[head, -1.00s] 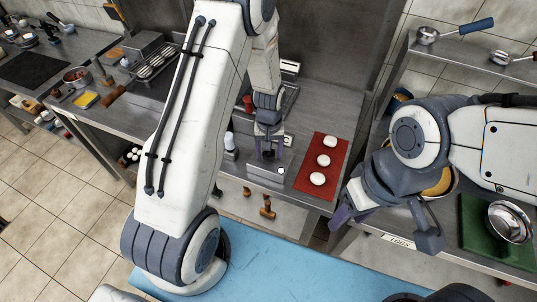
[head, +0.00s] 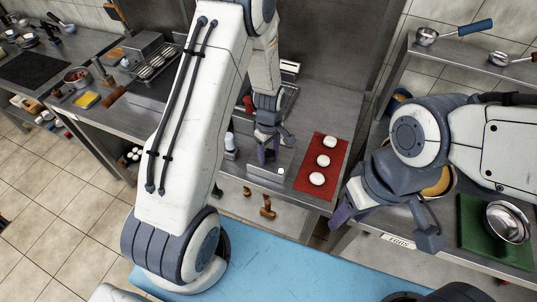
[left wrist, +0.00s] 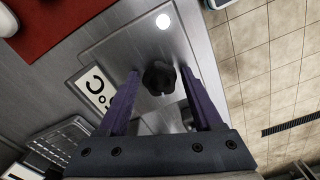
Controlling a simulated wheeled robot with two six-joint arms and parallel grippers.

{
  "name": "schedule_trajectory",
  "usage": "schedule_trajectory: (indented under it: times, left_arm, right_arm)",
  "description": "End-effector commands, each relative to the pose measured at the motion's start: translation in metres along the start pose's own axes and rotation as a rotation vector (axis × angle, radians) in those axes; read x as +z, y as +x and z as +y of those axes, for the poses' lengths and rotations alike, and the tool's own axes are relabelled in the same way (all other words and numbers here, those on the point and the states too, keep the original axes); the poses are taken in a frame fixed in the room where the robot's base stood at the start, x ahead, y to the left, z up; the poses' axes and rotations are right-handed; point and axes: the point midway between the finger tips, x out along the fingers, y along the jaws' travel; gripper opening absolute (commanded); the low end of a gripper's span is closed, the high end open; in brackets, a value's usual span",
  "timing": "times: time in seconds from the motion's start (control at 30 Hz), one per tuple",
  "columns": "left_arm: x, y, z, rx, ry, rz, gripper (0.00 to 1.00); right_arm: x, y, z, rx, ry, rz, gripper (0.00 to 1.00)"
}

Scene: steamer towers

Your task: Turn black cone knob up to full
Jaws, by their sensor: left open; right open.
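The black knob (left wrist: 158,78) shows in the left wrist view, on a flat grey metal panel (left wrist: 120,45). A white label (left wrist: 95,88) with a black curved mark and dots lies beside it, and a bright white round light (left wrist: 163,21) is further along the panel. My left gripper (left wrist: 160,70) is open, with one purple finger on each side of the knob; I cannot tell whether either touches it. In the head view my left gripper (head: 273,150) is at the metal box (head: 262,170) and hides the knob. My right gripper (head: 388,226) is open and empty at the right.
A red mat (head: 309,189) with three white round pieces lies right of the box. A bottle (head: 230,143) stands to its left. A green board (head: 478,231) with a metal bowl (head: 509,222) is on the right counter.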

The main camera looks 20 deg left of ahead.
Motion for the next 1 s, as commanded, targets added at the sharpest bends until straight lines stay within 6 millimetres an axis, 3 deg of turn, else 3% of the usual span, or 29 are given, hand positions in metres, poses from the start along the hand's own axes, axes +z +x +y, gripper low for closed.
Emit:
schedule_trajectory:
  times: [0.1,0.23,0.83,0.87,1.0]
  left_arm:
    - [-0.0001,-0.0004,0.0000,0.000,-0.153,0.000,0.67]
    - [-0.0002,-0.0001,0.0001,0.001,-0.233,0.000,0.67]
    - [-0.0001,-0.0016,-0.0001,0.000,-0.237,0.000,0.67]
    - [-0.0001,-0.0016,-0.0001,0.000,-0.237,0.000,0.63]
    - [-0.0001,-0.0016,-0.0001,0.000,-0.237,0.000,0.09]
  right_arm:
    - [-0.0001,-0.0016,-0.0001,0.000,0.000,0.000,0.50]
    - [-0.0001,-0.0018,-0.0001,0.000,0.000,0.000,0.50]
    - [-0.0002,-0.0037,-0.0003,0.000,0.000,0.000,0.50]
    - [-0.0002,-0.0037,-0.0003,0.000,0.000,0.000,0.50]
    - [-0.0002,-0.0037,-0.0003,0.000,0.000,0.000,0.50]
